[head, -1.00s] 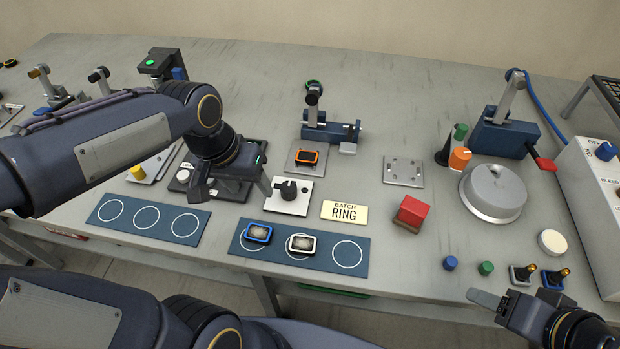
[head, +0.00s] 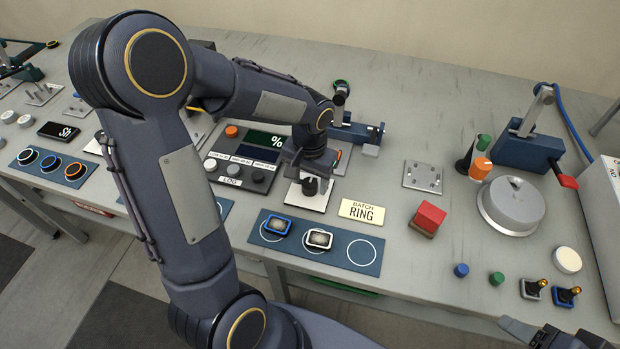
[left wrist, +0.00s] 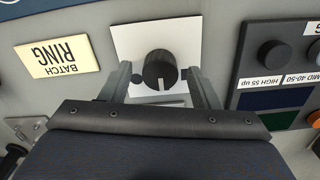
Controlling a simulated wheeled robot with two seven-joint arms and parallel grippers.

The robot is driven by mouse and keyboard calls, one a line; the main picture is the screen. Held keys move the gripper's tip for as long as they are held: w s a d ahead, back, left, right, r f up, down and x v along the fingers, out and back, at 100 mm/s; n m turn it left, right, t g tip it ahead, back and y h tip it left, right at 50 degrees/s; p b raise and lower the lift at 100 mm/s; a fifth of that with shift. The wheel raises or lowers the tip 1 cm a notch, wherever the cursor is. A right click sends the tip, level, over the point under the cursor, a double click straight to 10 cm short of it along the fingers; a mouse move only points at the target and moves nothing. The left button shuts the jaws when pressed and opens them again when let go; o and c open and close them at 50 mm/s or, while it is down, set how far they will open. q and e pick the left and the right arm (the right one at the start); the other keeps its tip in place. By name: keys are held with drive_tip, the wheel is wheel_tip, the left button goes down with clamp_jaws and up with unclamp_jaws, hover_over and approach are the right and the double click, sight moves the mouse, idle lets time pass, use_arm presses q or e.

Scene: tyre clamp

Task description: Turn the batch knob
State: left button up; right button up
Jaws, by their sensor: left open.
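The batch knob (left wrist: 160,70) is a black round knob with a white pointer line on a white square plate (left wrist: 126,41). In the head view the knob (head: 309,186) is partly covered by my left gripper (head: 308,172), which is above it. In the left wrist view my left gripper (left wrist: 160,88) is open, with one finger on each side of the knob; I cannot tell whether they touch it. The label reading BATCH RING (head: 361,212) lies to the right of the plate. My right gripper (head: 515,327) is at the lower right edge, mostly cut off.
A panel with buttons and a % display (head: 243,160) is left of the knob. A blue mat (head: 357,252) with two watch-like parts lies in front. A red block (head: 429,217), a grey round lid (head: 512,203) and small coloured pegs stand to the right.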

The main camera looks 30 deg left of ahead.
use_arm(q)
drive_tip(key=shift+f, duration=0.15)
drive_tip(key=c, duration=1)
drive_tip(key=shift+m, duration=0.4)
drive_tip(key=m, duration=1.1)
drive_tip(key=shift+p, duration=0.4)
drive_tip(key=o, duration=1)
